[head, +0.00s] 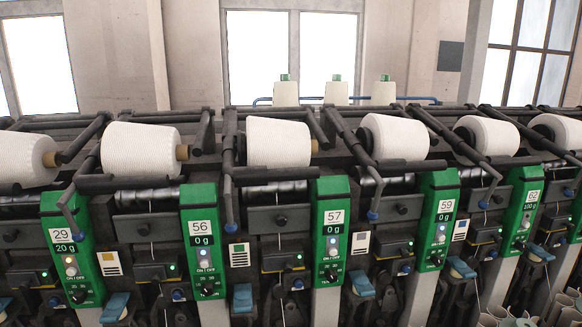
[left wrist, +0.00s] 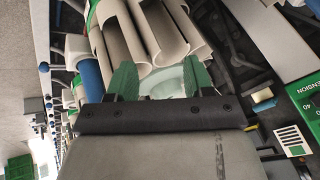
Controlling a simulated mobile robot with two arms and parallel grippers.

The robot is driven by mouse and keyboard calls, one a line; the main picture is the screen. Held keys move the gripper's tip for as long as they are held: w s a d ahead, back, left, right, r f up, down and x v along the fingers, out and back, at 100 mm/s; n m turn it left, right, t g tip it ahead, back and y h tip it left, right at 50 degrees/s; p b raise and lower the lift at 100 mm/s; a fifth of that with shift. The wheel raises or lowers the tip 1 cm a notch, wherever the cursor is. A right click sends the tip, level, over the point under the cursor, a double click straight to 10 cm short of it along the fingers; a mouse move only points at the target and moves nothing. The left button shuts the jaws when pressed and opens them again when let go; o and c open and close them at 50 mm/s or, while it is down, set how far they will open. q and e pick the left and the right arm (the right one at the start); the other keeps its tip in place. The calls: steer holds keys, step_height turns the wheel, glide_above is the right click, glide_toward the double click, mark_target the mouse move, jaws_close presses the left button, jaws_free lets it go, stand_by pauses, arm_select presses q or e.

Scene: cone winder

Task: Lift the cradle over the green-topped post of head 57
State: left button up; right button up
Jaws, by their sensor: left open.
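The post of head 57 (head: 331,230) has a green top panel with a white number plate and a 0 g display in the head view. A white yarn cone (head: 278,142) lies in the dark cradle (head: 228,150) up and left of the post. A cradle arm with a blue knob (head: 231,228) hangs left of that cone, between posts 56 and 57. Another blue-knobbed arm (head: 373,215) hangs right of post 57. My left gripper (left wrist: 161,80) shows only in the left wrist view, its green fingers spread beside pale cardboard tubes. My right gripper is out of view.
Similar green posts stand either side, such as 56 (head: 203,235) and 59 (head: 441,220). More cones fill the row behind. The left wrist view also shows cardboard tubes (left wrist: 160,25), a blue cylinder (left wrist: 91,80) and a green tension panel (left wrist: 305,105) close by.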

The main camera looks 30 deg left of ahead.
arm_select(q)
steer(key=w+a+r+t+y, duration=0.2)
steer(key=w+r+y, duration=0.1)
steer(key=w+r, duration=0.55)
steer(key=m+t+y, duration=0.2)
steer(key=t+y, duration=0.1)
steer(key=y, duration=0.8)
glide_toward(295, 177)
steer(key=shift+g+y, duration=0.3)
steer(key=p+x, duration=0.4)
steer(key=x, duration=0.6)
steer(key=shift+w+a+p, duration=0.15)
steer(key=shift+w+p, duration=0.2)
steer(key=shift+w+a, duration=0.25)
steer(key=shift+a, duration=0.2)
jaws_close()
